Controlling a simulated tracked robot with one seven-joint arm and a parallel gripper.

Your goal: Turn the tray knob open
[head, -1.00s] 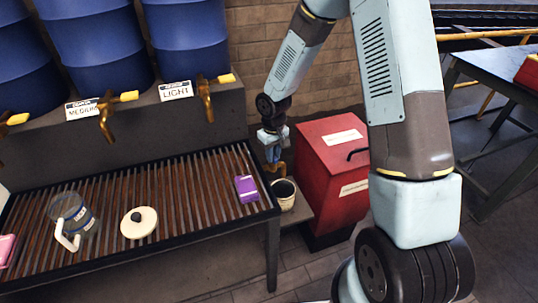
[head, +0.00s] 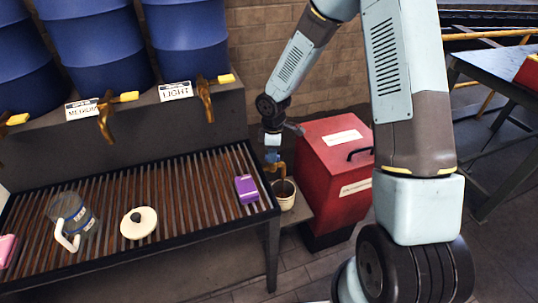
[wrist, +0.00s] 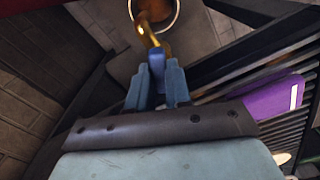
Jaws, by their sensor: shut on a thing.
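The tray knob (wrist: 157,67) is a small blue handle on a brass tap (wrist: 146,28) at the right end of the slatted drain tray (head: 262,208). My gripper (wrist: 158,84) is shut on the knob, with a blue finger on each side of it. In the head view my gripper (head: 272,153) points down at the tray's right end, and the brass tap (head: 280,168) shows just below it. The fingers partly hide the knob there. A pale bucket (head: 285,203) stands under the tap.
A red bin (head: 335,195) stands close right of my gripper. A purple box (head: 246,189), a pale round lid (head: 139,223) and a clear jug (head: 72,220) are on the tray. Blue barrels (head: 190,38) with brass taps stand behind. Floor is free in front.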

